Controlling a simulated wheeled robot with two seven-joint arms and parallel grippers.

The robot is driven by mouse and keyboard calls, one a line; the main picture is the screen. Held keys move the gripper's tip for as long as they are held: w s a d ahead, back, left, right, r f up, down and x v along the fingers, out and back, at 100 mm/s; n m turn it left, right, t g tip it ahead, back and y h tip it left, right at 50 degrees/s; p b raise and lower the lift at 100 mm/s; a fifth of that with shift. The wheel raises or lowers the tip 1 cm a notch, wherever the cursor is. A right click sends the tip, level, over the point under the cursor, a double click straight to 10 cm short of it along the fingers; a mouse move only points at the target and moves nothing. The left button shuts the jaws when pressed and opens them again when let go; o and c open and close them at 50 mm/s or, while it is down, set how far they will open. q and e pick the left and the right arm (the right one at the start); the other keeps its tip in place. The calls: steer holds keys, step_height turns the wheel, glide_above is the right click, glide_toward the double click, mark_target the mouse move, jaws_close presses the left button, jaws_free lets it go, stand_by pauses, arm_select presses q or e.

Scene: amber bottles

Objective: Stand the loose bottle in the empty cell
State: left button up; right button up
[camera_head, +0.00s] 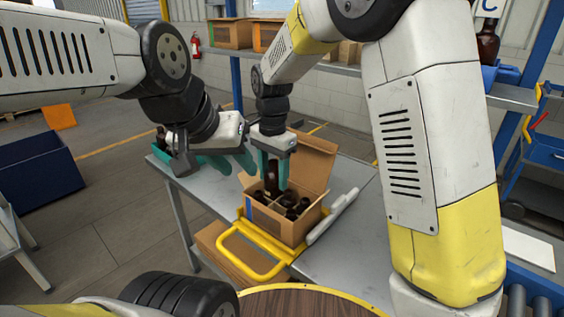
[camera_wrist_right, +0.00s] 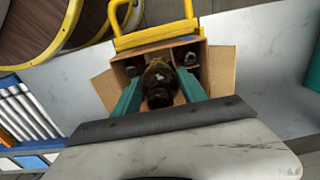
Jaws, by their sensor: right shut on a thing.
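My right gripper (camera_head: 272,172) is shut on a dark amber bottle (camera_head: 272,183), which hangs upright over the open cardboard carton (camera_head: 296,229). In the right wrist view the bottle (camera_wrist_right: 160,82) sits between the two teal fingers, with the carton's walls around it. Several dark bottles stand in the carton's divided cells. The held bottle's lower end is hidden, so I cannot tell how far it is inside a cell.
The carton stands on a grey table (camera_head: 345,240) beside a yellow-handled frame (camera_head: 245,262). Its raised flap (camera_head: 305,162) is behind the right gripper. The table right of the carton is mostly clear.

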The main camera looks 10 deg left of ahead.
steer(key=shift+f, duration=4.3)
steer(key=shift+f, duration=0.2)
steer(key=shift+f, duration=0.1)
steer(key=o, duration=1.5)
step_height(320, 180, up, 8)
steer(key=shift+f, duration=0.1)
